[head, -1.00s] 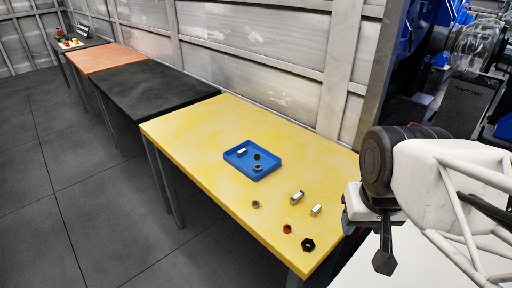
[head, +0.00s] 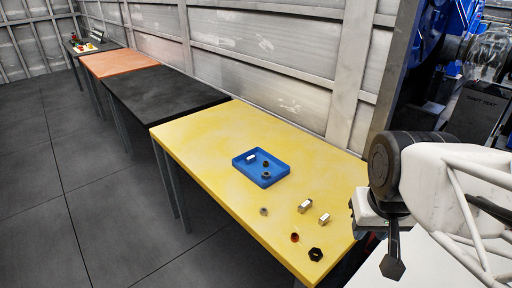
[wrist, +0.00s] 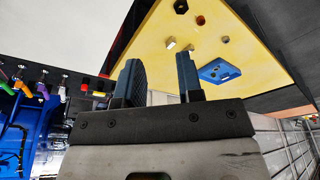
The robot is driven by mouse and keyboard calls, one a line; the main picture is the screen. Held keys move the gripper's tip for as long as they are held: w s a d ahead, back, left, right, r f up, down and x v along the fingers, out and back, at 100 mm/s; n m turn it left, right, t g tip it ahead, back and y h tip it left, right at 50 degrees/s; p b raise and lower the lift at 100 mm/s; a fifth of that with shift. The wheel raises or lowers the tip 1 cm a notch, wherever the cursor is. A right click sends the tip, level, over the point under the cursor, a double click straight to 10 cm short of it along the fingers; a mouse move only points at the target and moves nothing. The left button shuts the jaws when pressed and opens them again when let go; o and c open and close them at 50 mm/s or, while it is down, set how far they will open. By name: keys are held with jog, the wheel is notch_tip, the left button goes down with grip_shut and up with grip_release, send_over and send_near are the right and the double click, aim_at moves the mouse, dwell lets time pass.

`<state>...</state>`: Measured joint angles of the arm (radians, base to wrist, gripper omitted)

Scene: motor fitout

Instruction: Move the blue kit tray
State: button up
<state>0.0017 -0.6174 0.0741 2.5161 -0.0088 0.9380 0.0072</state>
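The blue kit tray (head: 261,178) sits flat on the yellow table (head: 215,155) in the head view, holding a small silver block (head: 251,157) and two small dark ring-like parts (head: 266,175). It also shows upside down at the right in the wrist view (wrist: 230,75). My gripper shows in the wrist view (wrist: 157,75), with two blue-grey fingers spread apart and nothing between them. It is well away from the tray. In the head view my arm is at the right edge.
Loose on the yellow table are two metal blocks (head: 305,206), a grey ring (head: 264,211), an orange-brown part (head: 295,237) and a black nut (head: 315,254). A black table (head: 160,95) and an orange table (head: 118,64) stand beyond, both bare. Farther off, a table carries small coloured items (head: 88,45).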

jog(key=w+a+n, duration=0.2)
jog(key=w+a, duration=0.2)
jog(key=w, duration=0.9)
jog(key=n+g+y, duration=0.1)
jog(key=n+g, duration=0.1)
jog(key=n, duration=0.5)
send_over(248, 172)
jog(key=f, duration=1.7)
jog(key=shift+s+d+f, duration=0.1)
jog(key=shift+s+d, duration=0.05)
jog(key=shift+d, duration=0.2)
jog(key=shift+w+a+f, duration=0.3)
jog(key=shift+a+f, duration=0.1)
jog(key=shift+f, duration=0.1)
jog(key=shift+w+a+f, duration=0.1)
jog(key=shift+f, duration=1.15)
jog(key=shift+w+a+f, duration=0.1)
jog(key=shift+w+f, duration=0.05)
jog(key=shift+f, duration=1.15)
jog(key=shift+w+a+f, duration=0.1)
jog(key=shift+f, duration=1.15)
grip_shut()
